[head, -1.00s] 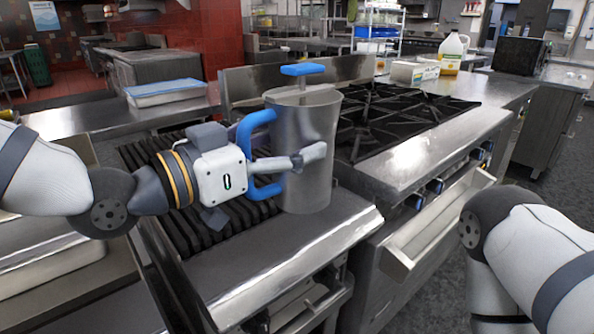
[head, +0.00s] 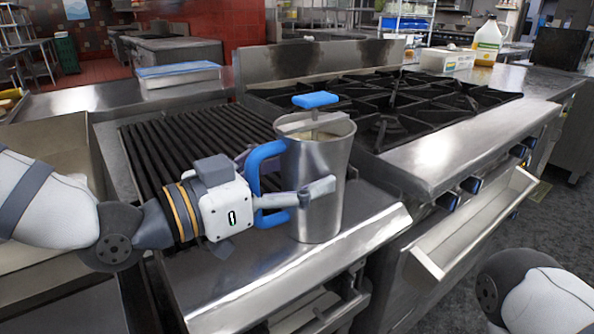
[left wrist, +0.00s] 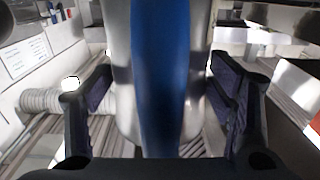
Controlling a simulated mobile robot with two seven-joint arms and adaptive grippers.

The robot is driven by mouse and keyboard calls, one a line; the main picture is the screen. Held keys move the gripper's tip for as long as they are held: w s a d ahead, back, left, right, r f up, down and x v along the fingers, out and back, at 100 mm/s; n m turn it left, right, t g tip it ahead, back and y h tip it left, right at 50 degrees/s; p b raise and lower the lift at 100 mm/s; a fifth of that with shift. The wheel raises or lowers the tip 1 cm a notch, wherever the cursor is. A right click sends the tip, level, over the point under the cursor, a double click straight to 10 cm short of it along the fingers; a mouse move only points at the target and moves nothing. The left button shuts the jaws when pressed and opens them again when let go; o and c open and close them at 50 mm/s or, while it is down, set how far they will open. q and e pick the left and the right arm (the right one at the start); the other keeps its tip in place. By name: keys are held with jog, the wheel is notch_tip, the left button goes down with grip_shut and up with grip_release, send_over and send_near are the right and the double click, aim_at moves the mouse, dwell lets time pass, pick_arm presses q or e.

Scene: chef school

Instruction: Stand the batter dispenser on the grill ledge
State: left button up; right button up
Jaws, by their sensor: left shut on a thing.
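The batter dispenser (head: 318,165) is a tapered steel jug with a blue side handle (head: 262,150) and a blue knob on top. It stands upright over the right part of the grill ledge (head: 240,272), the steel strip in front of the grill bars. I cannot tell if its base touches the ledge. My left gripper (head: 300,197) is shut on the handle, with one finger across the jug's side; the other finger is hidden. In the left wrist view the handle (left wrist: 158,80) runs between the fingers of my left gripper (left wrist: 160,105). My right gripper is out of view.
The black grill bars (head: 165,140) lie behind and left of the dispenser. A burner range (head: 400,105) adjoins on the right, with a protruding front rail (head: 480,225). A blue-lidded tray (head: 178,73) sits at the back left. The ledge left of the dispenser is clear.

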pick_arm(q)
jog(key=o, duration=1.5)
jog(key=shift+f, duration=0.1)
jog(key=o, duration=0.4)
jog(key=shift+s+a+r, duration=0.1)
jog(key=shift+r, duration=0.1)
jog(key=p+v, duration=0.1)
jog(key=v, duration=1)
jog(key=shift+s+a+p, duration=0.25)
jog(key=shift+p, duration=0.1)
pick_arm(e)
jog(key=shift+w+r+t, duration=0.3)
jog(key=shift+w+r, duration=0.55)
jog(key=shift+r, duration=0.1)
pick_arm(q)
jog(key=shift+f, duration=0.1)
